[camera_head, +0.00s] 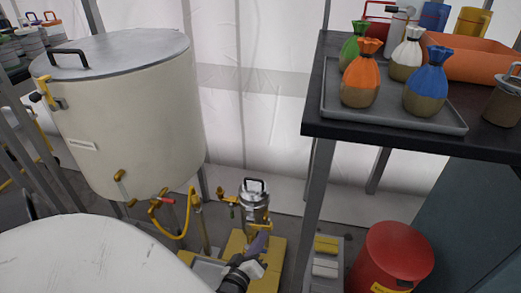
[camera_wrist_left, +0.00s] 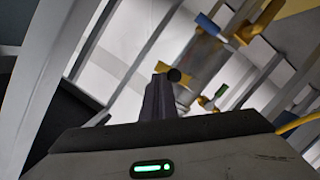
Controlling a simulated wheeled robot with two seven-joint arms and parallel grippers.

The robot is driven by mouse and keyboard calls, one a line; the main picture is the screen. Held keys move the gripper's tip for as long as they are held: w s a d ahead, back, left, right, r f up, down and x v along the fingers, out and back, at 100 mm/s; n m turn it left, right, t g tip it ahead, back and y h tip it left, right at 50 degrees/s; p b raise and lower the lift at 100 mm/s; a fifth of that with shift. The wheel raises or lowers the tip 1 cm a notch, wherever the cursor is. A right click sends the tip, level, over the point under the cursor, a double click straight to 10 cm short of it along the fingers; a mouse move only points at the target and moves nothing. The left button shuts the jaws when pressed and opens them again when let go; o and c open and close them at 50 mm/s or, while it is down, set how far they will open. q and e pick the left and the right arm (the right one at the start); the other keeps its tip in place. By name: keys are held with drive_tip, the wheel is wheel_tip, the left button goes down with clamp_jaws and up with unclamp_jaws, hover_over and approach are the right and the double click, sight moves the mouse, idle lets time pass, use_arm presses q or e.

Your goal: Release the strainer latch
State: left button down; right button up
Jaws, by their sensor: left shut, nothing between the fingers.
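The strainer (camera_head: 254,197) is a small shiny metal canister with a black lid handle, standing low beside the large cream tank. A yellow fitting (camera_head: 262,226), possibly the latch, shows on its lower front. My left gripper (camera_head: 259,243) is shut and empty just below and in front of that fitting; I cannot tell whether they touch. In the left wrist view, my closed dark fingers (camera_wrist_left: 165,94) point towards the tilted grey strainer body (camera_wrist_left: 206,58), which has yellow and blue fittings around it. My right gripper is not in view.
The cream tank (camera_head: 135,115) with yellow valves and hose fills the left. A dark table (camera_head: 318,112) with a tray of coloured sacks stands at right. A red bin (camera_head: 392,255) is on the floor. A yellow platform (camera_head: 235,244) lies under the strainer.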

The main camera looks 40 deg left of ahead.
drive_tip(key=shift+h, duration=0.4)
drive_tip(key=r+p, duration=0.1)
drive_tip(key=p, duration=0.2)
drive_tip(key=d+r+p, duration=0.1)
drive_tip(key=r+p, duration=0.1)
drive_tip(key=p, duration=0.1)
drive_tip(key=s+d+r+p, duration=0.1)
drive_tip(key=p, duration=0.3)
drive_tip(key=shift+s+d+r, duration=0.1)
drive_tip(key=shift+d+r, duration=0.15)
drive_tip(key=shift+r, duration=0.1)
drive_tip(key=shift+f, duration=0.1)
